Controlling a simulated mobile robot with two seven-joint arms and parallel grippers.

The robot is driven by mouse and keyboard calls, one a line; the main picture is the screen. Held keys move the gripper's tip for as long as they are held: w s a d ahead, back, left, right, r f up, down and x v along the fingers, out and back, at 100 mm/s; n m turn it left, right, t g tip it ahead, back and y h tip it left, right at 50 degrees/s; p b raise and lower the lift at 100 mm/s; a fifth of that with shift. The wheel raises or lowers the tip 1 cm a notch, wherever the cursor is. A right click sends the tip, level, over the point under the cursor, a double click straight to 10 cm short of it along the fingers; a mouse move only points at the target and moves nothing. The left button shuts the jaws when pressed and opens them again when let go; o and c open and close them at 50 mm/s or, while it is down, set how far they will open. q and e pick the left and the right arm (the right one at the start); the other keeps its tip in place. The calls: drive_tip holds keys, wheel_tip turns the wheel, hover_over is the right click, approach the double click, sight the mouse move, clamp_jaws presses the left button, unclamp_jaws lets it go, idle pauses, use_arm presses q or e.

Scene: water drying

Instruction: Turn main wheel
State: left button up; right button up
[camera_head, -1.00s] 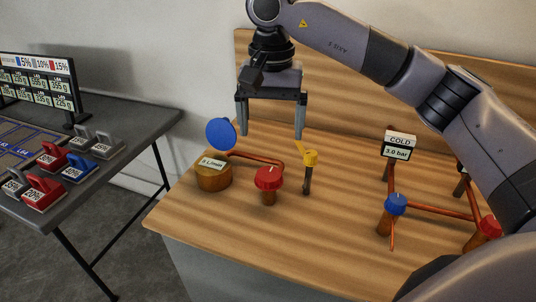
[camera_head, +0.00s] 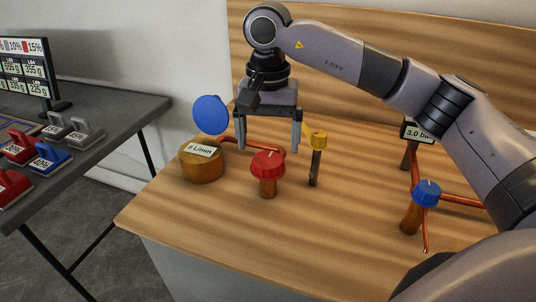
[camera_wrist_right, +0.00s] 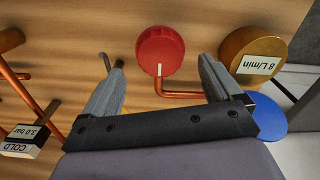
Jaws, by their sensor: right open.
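My right gripper (camera_head: 268,148) is open and empty, pointing down just behind and above the red wheel. In the right wrist view the fingers (camera_wrist_right: 162,63) are spread on either side of the wheel with gaps; no contact shows. My left gripper is not in view.
A blue wheel (camera_head: 426,192) and copper pipes are further right. The worktop's front is clear.

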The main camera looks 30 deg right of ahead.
sight(268, 158)
drive_tip(key=shift+f, duration=1.85)
drive_tip(key=c, duration=1)
drive_tip(key=shift+c, duration=0.2)
drive_tip(key=shift+m, duration=0.4)
